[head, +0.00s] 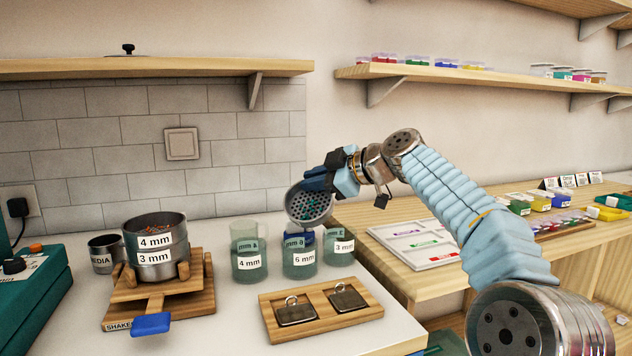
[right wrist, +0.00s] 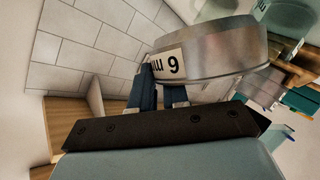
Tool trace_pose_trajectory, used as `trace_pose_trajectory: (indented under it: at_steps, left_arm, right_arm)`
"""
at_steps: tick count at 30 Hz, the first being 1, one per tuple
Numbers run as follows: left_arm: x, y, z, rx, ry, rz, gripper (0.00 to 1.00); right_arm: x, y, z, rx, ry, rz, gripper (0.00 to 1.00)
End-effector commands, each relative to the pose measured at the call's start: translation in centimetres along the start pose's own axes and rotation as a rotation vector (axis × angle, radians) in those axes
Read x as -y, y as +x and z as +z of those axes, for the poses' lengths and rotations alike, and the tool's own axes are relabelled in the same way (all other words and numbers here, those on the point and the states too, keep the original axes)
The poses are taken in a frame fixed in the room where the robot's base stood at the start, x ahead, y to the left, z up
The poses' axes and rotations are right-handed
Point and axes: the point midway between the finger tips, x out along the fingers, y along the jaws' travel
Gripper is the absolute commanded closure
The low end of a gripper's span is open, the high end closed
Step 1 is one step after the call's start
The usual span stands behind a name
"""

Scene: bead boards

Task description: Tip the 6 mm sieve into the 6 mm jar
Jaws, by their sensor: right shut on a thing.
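My right gripper (head: 322,182) is shut on the rim of the 6 mm sieve (head: 291,207), a grey metal pan with a perforated bottom. The sieve is tilted steeply, its open side facing the head camera, with some green beads visible inside. It is held above the 6 mm jar (head: 299,259), a greenish clear jar on the white counter. A blue piece shows between sieve and jar; I cannot tell what it belongs to. In the right wrist view the fingers (right wrist: 162,98) grip the sieve (right wrist: 215,52) beside its 6 mm label. My left gripper is out of view.
The 4 mm jar (head: 249,262) and 3 mm jar (head: 339,247) stand close on either side. Stacked 4 mm and 3 mm sieves (head: 155,250) sit on the wooden shaker (head: 200,308). A wooden tray (head: 371,308) with two metal lids lies in front.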

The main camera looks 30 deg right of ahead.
Motion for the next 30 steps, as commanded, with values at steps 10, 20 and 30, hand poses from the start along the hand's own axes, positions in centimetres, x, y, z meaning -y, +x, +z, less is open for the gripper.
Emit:
trace_pose_trajectory:
  at_steps: [10, 20, 30]
  left_arm:
    - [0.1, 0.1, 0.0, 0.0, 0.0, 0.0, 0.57]
    - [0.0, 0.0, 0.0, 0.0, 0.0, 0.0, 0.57]
    - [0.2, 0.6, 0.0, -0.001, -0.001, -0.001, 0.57]
  right_arm:
    - [0.7, -0.6, -1.5, 0.008, -0.203, 0.087, 1.0]
    - [1.1, -0.9, -2.1, 0.012, -0.297, 0.128, 1.0]
    - [1.4, -1.1, -2.6, 0.012, -0.3, 0.128, 1.0]
